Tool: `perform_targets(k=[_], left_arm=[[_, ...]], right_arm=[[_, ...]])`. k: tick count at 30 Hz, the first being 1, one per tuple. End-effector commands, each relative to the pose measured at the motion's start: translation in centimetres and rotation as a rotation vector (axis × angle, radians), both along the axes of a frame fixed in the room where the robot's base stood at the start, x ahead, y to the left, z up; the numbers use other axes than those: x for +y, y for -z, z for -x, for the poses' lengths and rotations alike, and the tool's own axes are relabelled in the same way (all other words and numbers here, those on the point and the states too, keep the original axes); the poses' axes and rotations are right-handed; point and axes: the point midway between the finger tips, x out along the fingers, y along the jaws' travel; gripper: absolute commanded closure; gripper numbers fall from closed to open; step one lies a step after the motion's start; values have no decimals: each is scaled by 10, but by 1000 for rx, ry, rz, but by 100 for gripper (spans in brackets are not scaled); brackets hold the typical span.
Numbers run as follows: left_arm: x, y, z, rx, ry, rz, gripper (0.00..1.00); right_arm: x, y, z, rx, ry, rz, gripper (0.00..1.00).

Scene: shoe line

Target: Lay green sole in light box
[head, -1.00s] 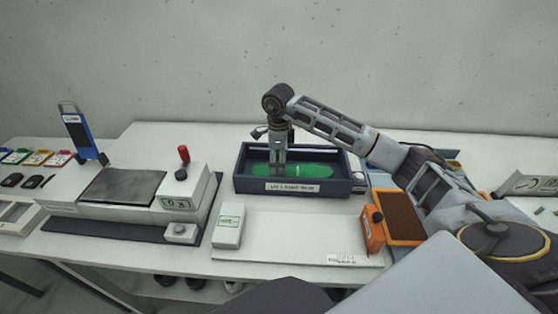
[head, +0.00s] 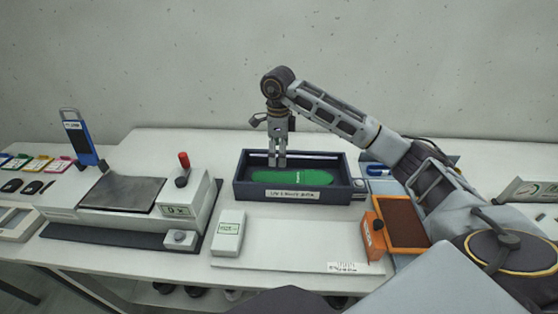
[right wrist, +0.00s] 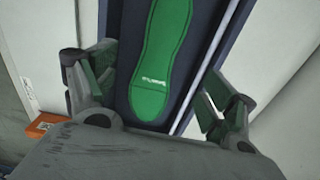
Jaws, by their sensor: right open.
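The green sole (head: 290,177) lies flat inside the dark light box (head: 292,195) at the middle of the table. In the right wrist view the sole (right wrist: 164,60) lies lengthwise on the dark floor of the box, beside a pale strip. My left gripper is not in view.
A scale-like device with a grey plate (head: 122,194) stands left of the box. A white mat (head: 290,240) in front holds a small white box (head: 228,233). An orange tray (head: 404,222) stands at the right, under my right arm.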

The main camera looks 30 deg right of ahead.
Motion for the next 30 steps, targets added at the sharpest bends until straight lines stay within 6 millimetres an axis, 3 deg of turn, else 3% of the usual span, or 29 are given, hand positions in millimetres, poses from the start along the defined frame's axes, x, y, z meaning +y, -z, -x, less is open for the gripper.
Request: perform_targets(k=[6, 12, 30], left_arm=[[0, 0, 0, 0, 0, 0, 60], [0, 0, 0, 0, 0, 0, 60], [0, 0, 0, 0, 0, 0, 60]], right_arm=[[0, -30, -1, -1, -1, 0, 15], [0, -46, -1, -1, 0, 1, 15], [0, -52, 0, 0, 0, 0, 15]])
